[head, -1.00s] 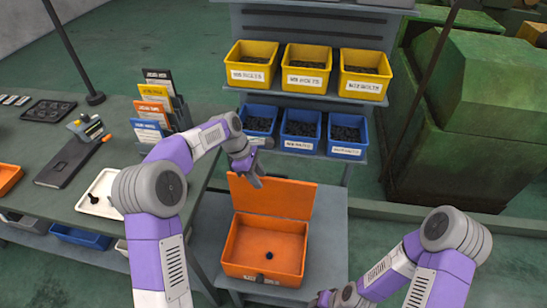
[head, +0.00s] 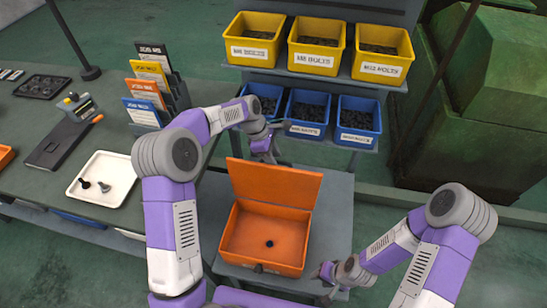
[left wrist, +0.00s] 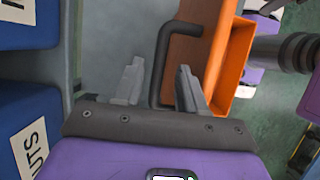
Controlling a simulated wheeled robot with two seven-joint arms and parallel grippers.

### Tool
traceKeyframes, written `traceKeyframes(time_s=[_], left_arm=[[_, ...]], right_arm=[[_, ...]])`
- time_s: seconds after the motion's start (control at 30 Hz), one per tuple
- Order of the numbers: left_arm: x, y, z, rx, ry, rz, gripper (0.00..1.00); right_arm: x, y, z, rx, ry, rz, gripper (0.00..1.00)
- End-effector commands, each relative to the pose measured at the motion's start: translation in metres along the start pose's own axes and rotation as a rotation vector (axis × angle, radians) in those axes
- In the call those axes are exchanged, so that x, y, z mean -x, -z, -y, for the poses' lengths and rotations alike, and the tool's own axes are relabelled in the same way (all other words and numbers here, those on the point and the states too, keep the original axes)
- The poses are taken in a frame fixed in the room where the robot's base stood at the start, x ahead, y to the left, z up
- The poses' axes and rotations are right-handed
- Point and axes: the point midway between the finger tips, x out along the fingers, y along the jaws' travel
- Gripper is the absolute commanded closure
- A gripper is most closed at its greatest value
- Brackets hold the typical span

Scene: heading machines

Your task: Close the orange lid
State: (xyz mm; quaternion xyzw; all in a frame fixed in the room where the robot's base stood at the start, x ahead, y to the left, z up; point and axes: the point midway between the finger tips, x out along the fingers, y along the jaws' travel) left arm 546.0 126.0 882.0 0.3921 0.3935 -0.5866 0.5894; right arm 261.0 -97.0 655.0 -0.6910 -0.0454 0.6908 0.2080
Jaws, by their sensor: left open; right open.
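An orange box (head: 262,262) stands on a grey stand with its orange lid (head: 275,183) raised upright at the back. A small dark part (head: 269,244) lies on the box floor. The lid's back (left wrist: 185,55) and the box's orange side (left wrist: 231,65) also show there. My right gripper (head: 328,275) is low, beside the box's front right corner.
Blue bins (head: 306,112) and yellow bins (head: 316,45) of bolts stand on racks behind the box, close to my left gripper. A workbench (head: 60,185) at left holds a white tray (head: 102,178) and a folder rack (head: 172,95). The grey stand is clear right of the box.

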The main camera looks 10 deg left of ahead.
Motion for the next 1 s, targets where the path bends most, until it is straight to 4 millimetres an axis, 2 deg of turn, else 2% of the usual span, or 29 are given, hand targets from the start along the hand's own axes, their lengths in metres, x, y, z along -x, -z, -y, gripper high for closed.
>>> traceKeyframes(time_s=[0.23,0.5,1.0], left_arm=[[-0.0011,-0.0002,0.0001,0.000,0.000,0.000,0.60],[-0.0009,-0.0002,0.0001,-0.001,0.000,0.000,0.99],[-0.0013,-0.0028,-0.0002,-0.013,-0.016,-0.001,1.00]], right_arm=[[0.0001,0.0001,0.0001,0.000,0.000,0.000,0.59],[0.0000,0.0001,0.0001,0.000,0.000,0.000,0.59],[-0.0027,0.0002,-0.0009,0.000,0.000,0.000,0.59]])
